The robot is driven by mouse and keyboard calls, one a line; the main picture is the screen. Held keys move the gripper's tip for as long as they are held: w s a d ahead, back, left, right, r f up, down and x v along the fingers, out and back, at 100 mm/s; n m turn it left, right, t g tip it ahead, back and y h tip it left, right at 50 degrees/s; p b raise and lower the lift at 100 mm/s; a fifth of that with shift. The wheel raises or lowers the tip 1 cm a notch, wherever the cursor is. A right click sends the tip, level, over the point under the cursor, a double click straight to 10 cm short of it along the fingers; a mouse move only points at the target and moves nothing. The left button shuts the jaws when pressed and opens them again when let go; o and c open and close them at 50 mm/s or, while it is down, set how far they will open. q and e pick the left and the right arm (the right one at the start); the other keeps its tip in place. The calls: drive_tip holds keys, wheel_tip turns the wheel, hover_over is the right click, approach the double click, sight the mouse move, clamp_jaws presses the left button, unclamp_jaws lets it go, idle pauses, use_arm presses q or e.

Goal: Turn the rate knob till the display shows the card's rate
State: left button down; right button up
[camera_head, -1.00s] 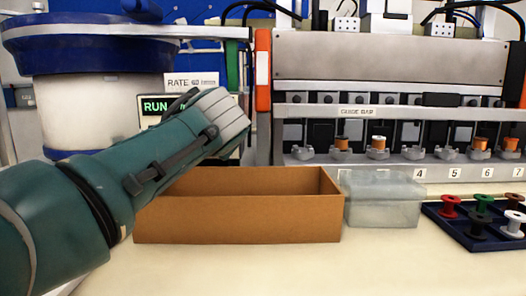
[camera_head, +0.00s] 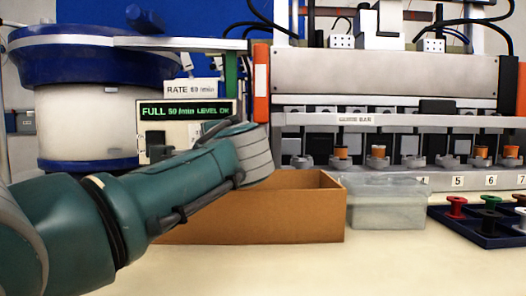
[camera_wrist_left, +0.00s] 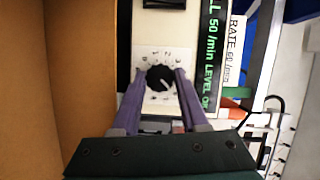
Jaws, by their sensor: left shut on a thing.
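The rate knob (camera_wrist_left: 160,78) is a black dial on a white scale plate with a pale pointer mark, seen in the left wrist view. My left gripper (camera_wrist_left: 160,76) has its two purple fingers shut on the knob's sides. In the head view my forearm and wrist hide the knob and the fingers. The display (camera_head: 195,110) shows green text that reads FULL, 50 /min, LEVEL OK. The white rate card (camera_head: 190,87) sits just above it and appears to read RATE 60 /min; its digits are small. My right gripper is not in view.
An open cardboard box (camera_head: 290,225) stands just right of my wrist, and its wall is close beside the gripper. A translucent bin (camera_head: 388,205) and a dark spool tray (camera_head: 480,232) are further right. The blue-topped bowl feeder (camera_head: 85,110) is at left.

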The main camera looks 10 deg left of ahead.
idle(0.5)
use_arm(q)
drive_tip(key=shift+c, duration=2.1)
unclamp_jaws()
